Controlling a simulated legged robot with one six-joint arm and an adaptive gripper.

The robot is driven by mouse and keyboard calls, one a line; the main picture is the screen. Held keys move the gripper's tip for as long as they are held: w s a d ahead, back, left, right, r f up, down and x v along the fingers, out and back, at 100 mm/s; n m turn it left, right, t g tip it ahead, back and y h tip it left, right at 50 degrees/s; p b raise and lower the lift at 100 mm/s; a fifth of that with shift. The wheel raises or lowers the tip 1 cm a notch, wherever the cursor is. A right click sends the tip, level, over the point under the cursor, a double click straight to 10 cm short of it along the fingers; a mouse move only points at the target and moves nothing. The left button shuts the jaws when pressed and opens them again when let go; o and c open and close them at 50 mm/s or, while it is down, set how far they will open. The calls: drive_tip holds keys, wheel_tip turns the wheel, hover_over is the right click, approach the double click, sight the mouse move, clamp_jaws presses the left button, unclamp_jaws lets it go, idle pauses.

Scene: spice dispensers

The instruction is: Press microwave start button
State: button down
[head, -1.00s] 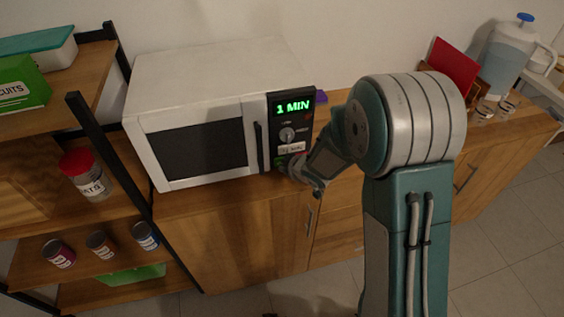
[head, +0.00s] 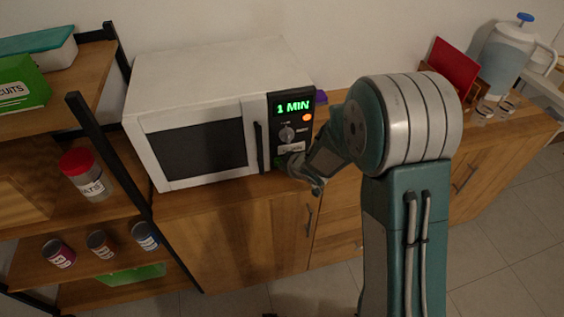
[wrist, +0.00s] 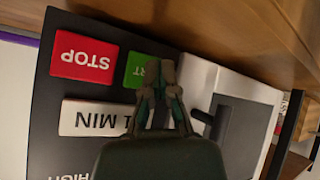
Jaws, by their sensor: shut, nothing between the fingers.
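The white microwave (head: 200,85) stands on the wooden counter with its door shut. Its display (head: 293,106) reads "1 MIN" in green, and an orange light (head: 306,117) glows below it. In the wrist view the panel appears upside down, with the green start button (wrist: 136,71) beside the red STOP button (wrist: 82,57) and the white 1 MIN button (wrist: 95,118). My gripper (wrist: 161,72) is shut and empty, its fingertips at the green button and hiding part of it. I cannot tell whether they touch. In the head view my gripper (head: 287,166) is at the panel's lower part.
A dark-framed shelf (head: 110,150) with jars and boxes stands close on the left. A red book (head: 453,64) and a blue-lidded jug (head: 503,60) are on the right of the counter (head: 225,197). A purple object (head: 321,97) is behind the microwave's right side.

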drive_tip(key=shift+s, duration=0.1)
drive_tip(key=shift+s+d, duration=0.25)
drive_tip(key=shift+s, duration=0.4)
drive_tip(key=s, duration=0.2)
drive_tip(key=s+d, duration=0.1)
drive_tip(key=s, duration=0.1)
drive_tip(key=shift+s+d, duration=0.2)
drive_tip(key=shift+s, duration=0.2)
idle(0.5)
